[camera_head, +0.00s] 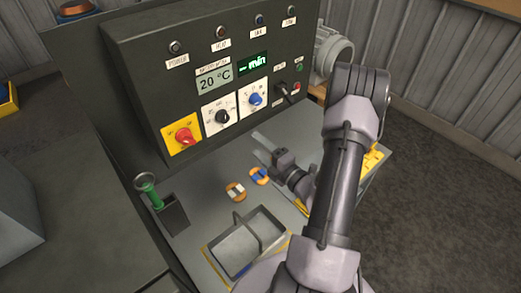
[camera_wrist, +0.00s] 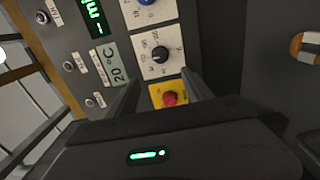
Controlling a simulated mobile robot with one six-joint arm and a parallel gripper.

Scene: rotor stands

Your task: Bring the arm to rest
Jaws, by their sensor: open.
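My gripper (camera_head: 262,148) is open and empty, held above the grey bench in front of the control panel (camera_head: 150,75). My arm (camera_head: 340,180) is bent, coming from the bottom of the head view, up to an elbow on the right and down to the wrist. In the wrist view the two fingers of my gripper (camera_wrist: 160,94) are apart. The red knob (camera_wrist: 170,98) on its yellow plate shows between them, and the black knob (camera_wrist: 160,54) lies just beyond. Nothing is between the fingers.
A grey handled tray (camera_head: 236,256) stands on the bench near the arm. Two orange round pieces, one with a white bar (camera_head: 235,191) and one with a blue bar (camera_head: 259,176), lie beside it. A green-handled tool (camera_head: 148,188) stands in a dark holder at left. A motor (camera_head: 332,52) is behind right.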

